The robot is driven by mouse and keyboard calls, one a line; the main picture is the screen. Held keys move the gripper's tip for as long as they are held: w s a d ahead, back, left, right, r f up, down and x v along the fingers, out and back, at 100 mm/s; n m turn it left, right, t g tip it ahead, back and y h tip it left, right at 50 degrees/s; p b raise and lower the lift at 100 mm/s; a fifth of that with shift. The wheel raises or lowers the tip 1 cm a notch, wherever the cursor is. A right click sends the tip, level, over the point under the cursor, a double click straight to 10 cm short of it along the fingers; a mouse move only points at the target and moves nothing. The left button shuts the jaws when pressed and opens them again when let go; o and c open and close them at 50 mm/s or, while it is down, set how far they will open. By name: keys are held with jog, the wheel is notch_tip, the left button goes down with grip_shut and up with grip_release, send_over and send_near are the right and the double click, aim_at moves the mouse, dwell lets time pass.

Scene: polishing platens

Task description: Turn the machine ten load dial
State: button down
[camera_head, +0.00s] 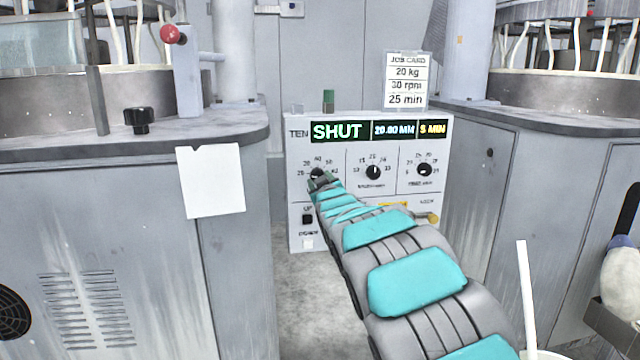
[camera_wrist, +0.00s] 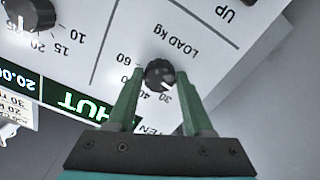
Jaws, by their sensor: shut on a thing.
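The machine ten control panel (camera_head: 440,165) stands between two machines, with a display reading SHUT, 20.00 MM and 5 MIN. Its load dial (camera_wrist: 160,74) is a round black knob labelled LOAD kg, upside down in the wrist view. The white mark on the dial appears to point near 30. My gripper (camera_wrist: 160,82) has its green fingers on either side of the dial, shut on it. In the head view my gripper (camera_head: 319,178) covers most of the dial at the panel's left. A job card (camera_head: 406,80) above the panel reads 20 kg, 30 rpm, 25 min.
A middle dial (camera_head: 373,172) and a right dial (camera_head: 424,170) sit on the same panel. UP and DOWN buttons (camera_head: 307,219) are below the load dial. Grey machine cabinets (camera_head: 110,250) flank the panel. A blank white paper (camera_head: 211,181) hangs on the left cabinet.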

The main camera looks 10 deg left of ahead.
jog(key=shift+f, duration=0.1)
jog(key=shift+c, duration=1.4)
grip_release()
jog(key=v, duration=0.7)
jog(key=shift+s, duration=0.4)
jog(key=shift+d, duration=0.1)
